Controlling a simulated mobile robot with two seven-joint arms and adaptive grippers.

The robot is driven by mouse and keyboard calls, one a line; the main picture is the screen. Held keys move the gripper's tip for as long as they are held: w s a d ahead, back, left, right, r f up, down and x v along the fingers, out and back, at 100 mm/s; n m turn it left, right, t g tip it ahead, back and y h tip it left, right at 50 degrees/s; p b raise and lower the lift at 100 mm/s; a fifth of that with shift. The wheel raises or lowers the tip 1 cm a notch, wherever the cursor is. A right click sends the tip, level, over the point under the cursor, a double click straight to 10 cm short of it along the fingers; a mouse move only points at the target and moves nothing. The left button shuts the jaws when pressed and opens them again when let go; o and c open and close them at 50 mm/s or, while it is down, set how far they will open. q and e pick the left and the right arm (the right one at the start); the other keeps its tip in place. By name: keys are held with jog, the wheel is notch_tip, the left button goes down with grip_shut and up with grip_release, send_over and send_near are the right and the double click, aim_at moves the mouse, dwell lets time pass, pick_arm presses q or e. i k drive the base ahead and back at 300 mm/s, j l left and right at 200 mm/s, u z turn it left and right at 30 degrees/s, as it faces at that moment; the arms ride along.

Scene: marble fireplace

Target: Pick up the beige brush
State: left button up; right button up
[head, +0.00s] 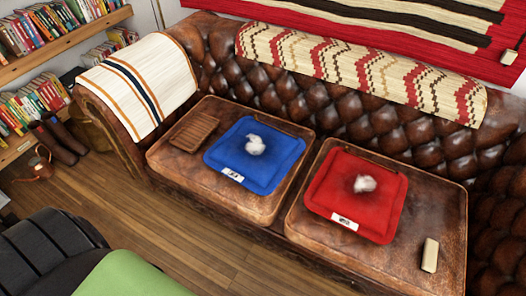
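The beige brush (430,255) lies on the right seat cushion of the brown leather sofa (400,273), near its front right corner. It is a small, light, oblong block, and its bristles cannot be made out from here. It lies apart from the red pillow, to its right and nearer the front. Neither my left nor my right gripper shows in the head view.
A red pillow (340,210) and a blue pillow (220,160) lie on the seat, each with a white fluffy clump on it. A brown slatted piece (194,132) lies at the left. Dark and green furniture (125,275) fills the bottom left. Wooden floor (200,240) is clear before the sofa.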

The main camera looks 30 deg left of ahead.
aim_at(428, 264)
jog(key=z, duration=0.95)
